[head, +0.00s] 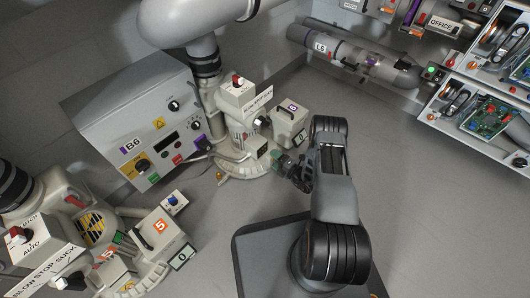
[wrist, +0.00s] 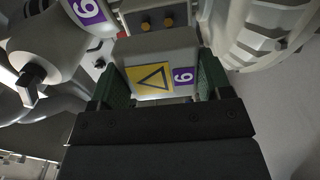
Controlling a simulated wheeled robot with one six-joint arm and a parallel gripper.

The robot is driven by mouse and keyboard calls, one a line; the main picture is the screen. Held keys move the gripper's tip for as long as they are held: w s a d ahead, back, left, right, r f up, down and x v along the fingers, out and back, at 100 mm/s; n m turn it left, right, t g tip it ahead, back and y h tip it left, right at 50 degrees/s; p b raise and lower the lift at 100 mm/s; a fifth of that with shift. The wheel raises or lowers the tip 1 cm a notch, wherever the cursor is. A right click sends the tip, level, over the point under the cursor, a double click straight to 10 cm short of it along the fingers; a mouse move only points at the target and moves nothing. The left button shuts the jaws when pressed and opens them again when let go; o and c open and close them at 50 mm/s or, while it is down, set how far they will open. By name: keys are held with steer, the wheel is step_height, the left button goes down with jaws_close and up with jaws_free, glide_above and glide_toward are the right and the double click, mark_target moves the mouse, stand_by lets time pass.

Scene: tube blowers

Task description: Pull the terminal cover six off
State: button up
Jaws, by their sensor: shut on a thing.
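The terminal cover six (wrist: 165,45) is a small light grey cap with a yellow warning triangle and a purple 6 label. My gripper (wrist: 160,80) is shut on it, with a green finger pad at each side. It also shows in the head view (head: 283,165), at the foot of blower six (head: 239,125). I cannot tell whether the cover still touches the block. The cover is too small to make out clearly in the head view.
The grey control cabinet B6 (head: 135,120) stands left of the blower. Another blower, marked 5 (head: 160,226), is at the lower left. A tube unit marked L6 (head: 345,55) and shelves with circuit boards (head: 490,113) are at the upper right. Bare floor (head: 430,220) lies at right.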

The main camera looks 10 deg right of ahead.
steer(key=shift+v, duration=0.8)
stand_by(0.4)
